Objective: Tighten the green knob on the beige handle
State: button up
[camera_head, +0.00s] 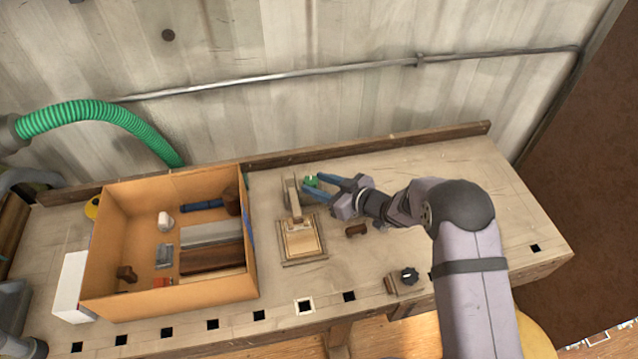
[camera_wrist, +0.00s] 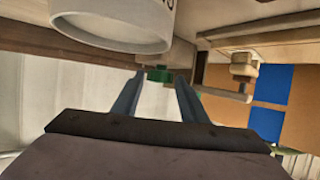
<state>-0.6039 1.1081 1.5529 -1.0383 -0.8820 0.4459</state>
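The green knob (camera_head: 312,181) sits at the right side of the beige handle (camera_head: 293,197), which stands upright at the back of a small wooden base (camera_head: 303,241). My gripper (camera_head: 314,184) reaches in from the right. Its two blue fingers are apart, with the knob near their tips. In the wrist view the green knob (camera_wrist: 160,74) shows between and just beyond the fingertips of my gripper (camera_wrist: 160,78), with a small gap visible at each side. I cannot tell whether either finger touches it. The knob's far side is hidden.
An open orange-brown box (camera_head: 178,295) with several parts inside stands left of the handle. A small brown piece (camera_head: 356,230) lies below my gripper, and a black dial (camera_head: 409,276) sits near the front edge. A ledge (camera_head: 370,149) runs along the back.

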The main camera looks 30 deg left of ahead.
jog(key=c, duration=0.8)
jog(key=shift+s+m+t, duration=0.1)
jog(key=shift+m+t, duration=0.2)
jog(key=shift+s+a+b, duration=0.1)
jog(key=shift+b, duration=0.35)
jog(key=shift+s+m+t+h+b, duration=0.2)
jog(key=shift+m+t+h+b, duration=0.45)
jog(key=shift+m+t, duration=0.65)
jog(key=shift+r, duration=0.1)
